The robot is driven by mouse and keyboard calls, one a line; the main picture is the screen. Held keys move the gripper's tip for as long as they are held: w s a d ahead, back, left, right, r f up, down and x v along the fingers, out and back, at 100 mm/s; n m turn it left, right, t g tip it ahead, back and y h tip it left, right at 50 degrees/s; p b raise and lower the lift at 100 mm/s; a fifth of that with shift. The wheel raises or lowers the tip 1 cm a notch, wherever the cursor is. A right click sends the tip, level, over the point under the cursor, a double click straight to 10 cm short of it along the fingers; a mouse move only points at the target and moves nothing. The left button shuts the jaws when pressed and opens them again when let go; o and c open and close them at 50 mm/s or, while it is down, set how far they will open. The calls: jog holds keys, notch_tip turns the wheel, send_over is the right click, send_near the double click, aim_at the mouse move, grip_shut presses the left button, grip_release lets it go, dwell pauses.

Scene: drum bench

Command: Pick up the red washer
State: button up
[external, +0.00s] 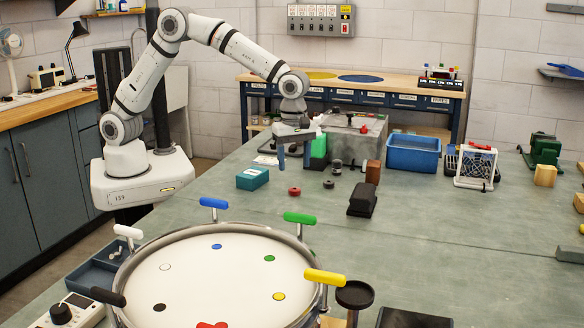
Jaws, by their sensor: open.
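A small, round red washer (294,191) lies flat on the grey-green bench, just right of a teal box. My gripper (294,152) points down above the bench, higher than the washer and apart from it. One blue-grey finger shows clearly; the other side is hard to make out against a green block. I see nothing held in the jaws.
The teal box (252,178) stands left of the washer, and a dark washer (328,184) lies to its right. The green block (318,155), a brown block (373,171) and a black block (362,199) are nearby. A large drum (167,251) with coloured handles fills the front.

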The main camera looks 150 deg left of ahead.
aim_at(295, 189)
jog(key=shift+s+a+f, duration=0.1)
jog(key=shift+a+f, duration=0.05)
jog(key=shift+f, duration=0.25)
notch_tip(295, 189, down, 7)
jog(key=shift+s+f+p, duration=0.1)
jog(key=shift+p, duration=0.4)
jog(key=c, duration=1.1)
